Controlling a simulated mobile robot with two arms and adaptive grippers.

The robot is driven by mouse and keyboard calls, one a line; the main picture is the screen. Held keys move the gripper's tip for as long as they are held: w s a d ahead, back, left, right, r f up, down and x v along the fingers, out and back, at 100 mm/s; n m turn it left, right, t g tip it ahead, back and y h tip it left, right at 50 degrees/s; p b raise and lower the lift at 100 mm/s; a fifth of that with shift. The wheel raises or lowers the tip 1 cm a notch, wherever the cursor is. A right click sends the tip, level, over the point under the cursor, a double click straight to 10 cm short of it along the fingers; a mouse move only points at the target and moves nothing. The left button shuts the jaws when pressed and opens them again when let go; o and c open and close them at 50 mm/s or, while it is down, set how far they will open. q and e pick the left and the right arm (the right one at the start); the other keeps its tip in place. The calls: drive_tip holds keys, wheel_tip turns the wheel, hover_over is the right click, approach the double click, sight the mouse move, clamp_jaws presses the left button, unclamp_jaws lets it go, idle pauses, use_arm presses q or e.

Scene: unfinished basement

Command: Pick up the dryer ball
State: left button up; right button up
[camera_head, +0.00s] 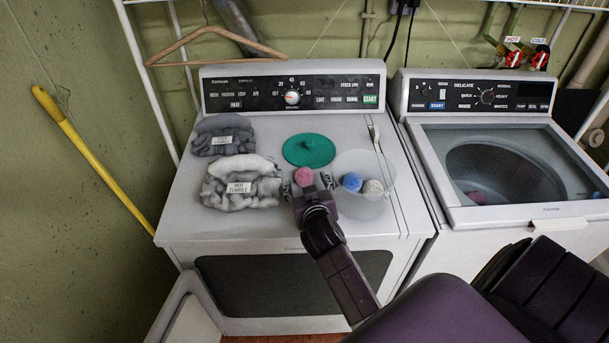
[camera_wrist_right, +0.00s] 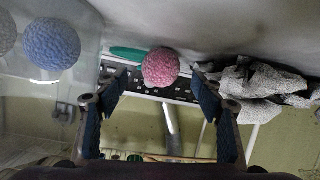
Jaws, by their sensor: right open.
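A pink dryer ball (camera_head: 304,176) sits on top of the left white machine, in front of the green lid. In the right wrist view the pink ball (camera_wrist_right: 161,68) shows centred just beyond the fingertips. My right gripper (camera_head: 307,187) is open, its fingers at the near side of the pink ball; the wrist view shows the two fingers (camera_wrist_right: 160,88) spread apart with nothing clamped between them. A clear bowl (camera_head: 361,207) to the right holds a blue ball (camera_head: 352,182) and a whitish ball (camera_head: 373,187). My left gripper is not in view.
Folded grey cloths (camera_head: 222,137) and lighter cloths (camera_head: 241,190) with labels lie to the left on the machine top. A green lid (camera_head: 308,150) lies behind the ball. A washer (camera_head: 503,145) with a see-through lid stands on the right. A wooden hanger (camera_head: 214,37) hangs above.

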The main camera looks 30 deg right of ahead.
sight(305, 179)
drive_tip(key=shift+w+f, duration=0.1)
drive_tip(key=shift+w, duration=0.2)
drive_tip(key=shift+w+d+f, duration=0.1)
drive_tip(key=shift+w+d, duration=0.1)
drive_tip(key=shift+w, duration=0.15)
drive_tip(key=x, duration=0.4)
drive_tip(key=shift+d+f+p, duration=0.1)
drive_tip(key=shift+p, duration=0.25)
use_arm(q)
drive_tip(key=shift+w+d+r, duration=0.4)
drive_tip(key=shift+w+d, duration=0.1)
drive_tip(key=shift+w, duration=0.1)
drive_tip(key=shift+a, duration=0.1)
use_arm(e)
drive_tip(key=shift+c, duration=0.3)
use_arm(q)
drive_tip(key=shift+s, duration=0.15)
use_arm(e)
drive_tip(key=c, duration=1.2)
drive_tip(key=shift+o, duration=0.2)
